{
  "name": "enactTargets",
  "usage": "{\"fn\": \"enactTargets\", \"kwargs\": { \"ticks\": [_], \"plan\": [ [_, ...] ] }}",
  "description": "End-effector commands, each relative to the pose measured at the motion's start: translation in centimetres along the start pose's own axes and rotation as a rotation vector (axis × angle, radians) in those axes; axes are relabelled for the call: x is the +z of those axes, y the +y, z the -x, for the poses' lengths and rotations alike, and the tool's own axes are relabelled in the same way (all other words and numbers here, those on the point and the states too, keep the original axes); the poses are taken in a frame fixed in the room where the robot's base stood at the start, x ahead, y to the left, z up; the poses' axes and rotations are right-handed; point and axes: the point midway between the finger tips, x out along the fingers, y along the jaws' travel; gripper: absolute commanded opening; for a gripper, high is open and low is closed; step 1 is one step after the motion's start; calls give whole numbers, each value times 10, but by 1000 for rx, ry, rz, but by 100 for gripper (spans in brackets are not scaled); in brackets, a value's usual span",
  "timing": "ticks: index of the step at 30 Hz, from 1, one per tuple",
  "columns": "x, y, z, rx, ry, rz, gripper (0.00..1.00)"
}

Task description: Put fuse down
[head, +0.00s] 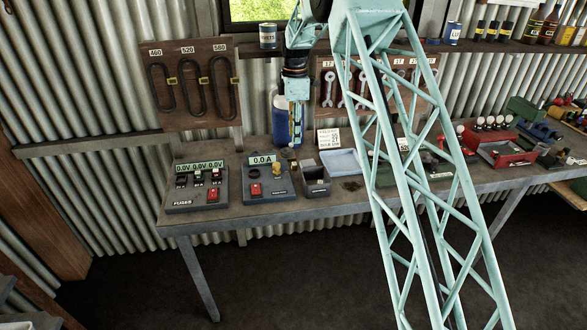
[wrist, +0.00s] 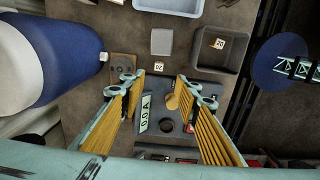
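My gripper (head: 295,138) hangs fingers down over the back of the bench (head: 235,216). In the wrist view its two yellow-padded fingers (wrist: 160,82) stand wide apart, with nothing held between them. Below and between them is the grey meter box (head: 268,184), reading 0.0 A, with a tan round piece (wrist: 172,102) on top. I cannot tell whether that piece is the fuse. A dark bin (wrist: 216,58) with a "20" tag stands beside it. A grey block (wrist: 161,42) lies near a small "20" tag. No fuse can be made out for certain.
The FUSES panel (head: 197,188), showing 0.0 V readings, stands left of the meter box. A blue-and-white bottle (wrist: 62,62) is close beside my gripper. A light blue tray (head: 342,162) and a red box (head: 500,148) are to the right.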

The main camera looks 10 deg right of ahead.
Motion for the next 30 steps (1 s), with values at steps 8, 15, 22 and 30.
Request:
{"fn": "enactTargets", "kwargs": {
  "ticks": [8,15,22,30],
  "plan": [
    [0,3,-5,-1,0,10,30],
    [0,3,-6,-2,0,10,30],
    [0,2,-20,-4,0,9,30],
    [0,2,-54,-4,0,9,30]
  ]
}}
